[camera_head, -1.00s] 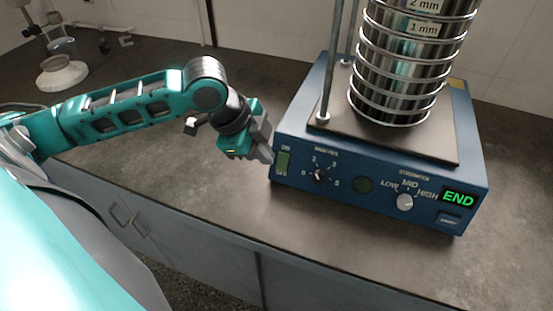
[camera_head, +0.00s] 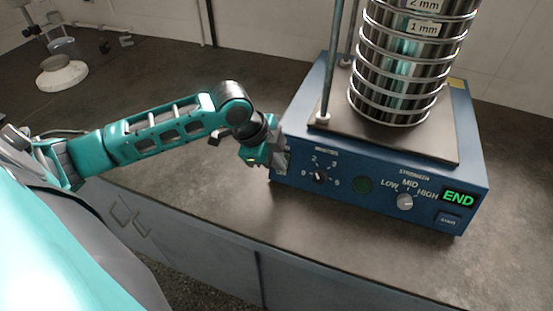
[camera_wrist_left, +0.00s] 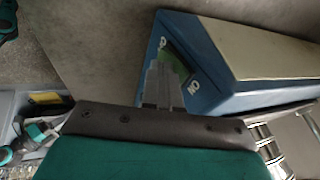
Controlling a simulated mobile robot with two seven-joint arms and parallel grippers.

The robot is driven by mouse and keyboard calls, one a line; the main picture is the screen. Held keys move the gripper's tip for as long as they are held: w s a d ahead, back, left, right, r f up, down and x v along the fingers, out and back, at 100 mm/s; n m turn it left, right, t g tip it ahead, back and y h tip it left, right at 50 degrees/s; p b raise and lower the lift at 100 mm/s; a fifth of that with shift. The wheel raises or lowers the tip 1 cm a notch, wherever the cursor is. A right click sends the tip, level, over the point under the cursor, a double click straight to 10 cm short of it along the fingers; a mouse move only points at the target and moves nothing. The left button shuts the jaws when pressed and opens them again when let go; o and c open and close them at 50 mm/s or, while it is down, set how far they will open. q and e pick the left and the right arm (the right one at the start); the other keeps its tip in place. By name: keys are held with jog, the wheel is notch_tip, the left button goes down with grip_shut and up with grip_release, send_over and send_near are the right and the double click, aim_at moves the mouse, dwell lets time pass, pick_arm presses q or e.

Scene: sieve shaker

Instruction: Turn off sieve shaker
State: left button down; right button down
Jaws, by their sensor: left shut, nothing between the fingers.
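The blue sieve shaker (camera_head: 390,192) stands on the dark counter with a stack of metal sieves (camera_head: 400,70) on top. Its green display (camera_head: 458,198) reads END. My left gripper (camera_head: 284,160) is shut and empty, at the left end of the front panel, covering most of the ON/OFF power switch. In the left wrist view the gripper fingers (camera_wrist_left: 165,85) lie over the green switch (camera_wrist_left: 178,62), with ON and OFF lettering partly showing beside it. I cannot tell whether the fingertips touch the switch or which way it is rocked. My right gripper is not in view.
The panel also has a minutes knob (camera_head: 320,177), a dark round button (camera_head: 362,185), a strength knob (camera_head: 404,201) and a start button (camera_head: 448,220). A white-based stand (camera_head: 62,76) is at the back left.

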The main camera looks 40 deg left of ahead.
pick_arm(q)
jog(key=shift+w+f, duration=0.15)
jog(key=shift+f, duration=0.1)
jog(key=shift+r, duration=0.2)
jog(key=shift+r, duration=0.8)
jog(key=shift+s, duration=0.2)
